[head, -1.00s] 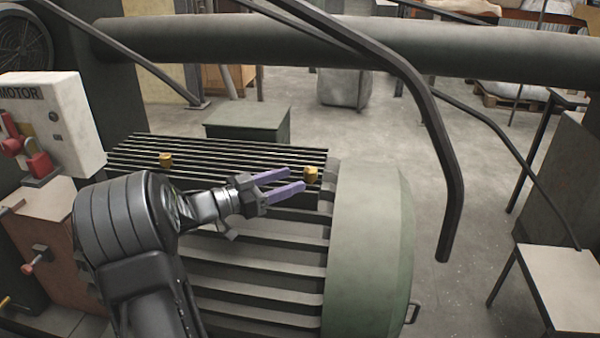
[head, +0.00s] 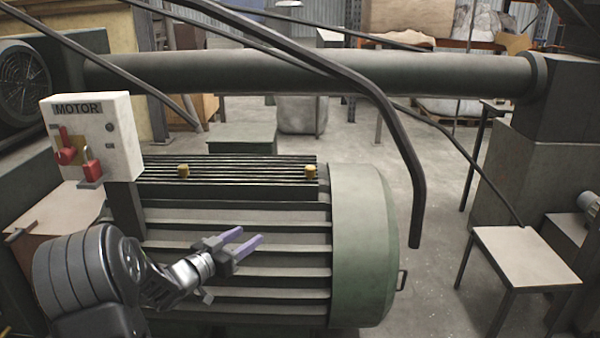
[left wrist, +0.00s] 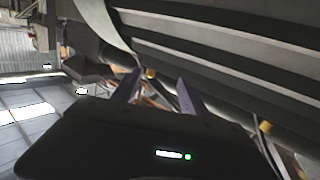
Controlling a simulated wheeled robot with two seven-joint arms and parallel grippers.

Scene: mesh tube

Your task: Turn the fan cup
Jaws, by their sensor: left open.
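Two small yellow cups stand on the slatted top of the big green motor (head: 240,222). One cup (head: 310,172) is at the right, by the smooth rounded end cover (head: 362,240); the other cup (head: 183,171) is toward the switch box. I take the right one for the fan cup. My left gripper (head: 250,235) is open and empty, with purple fingers pointing right. In the head view it appears in front of the ribbed side, below and left of the right cup, apart from it. The left wrist view shows a yellow cup (left wrist: 151,73) between the fingers, beyond their tips, and another (left wrist: 265,126) at right. My right gripper is out of view.
A white MOTOR switch box (head: 92,140) with red switches stands left of the motor. A dark bent bar (head: 400,150) hangs down above the end cover. A thick pipe (head: 300,72) runs behind. A small table (head: 525,255) is at right, with open floor between.

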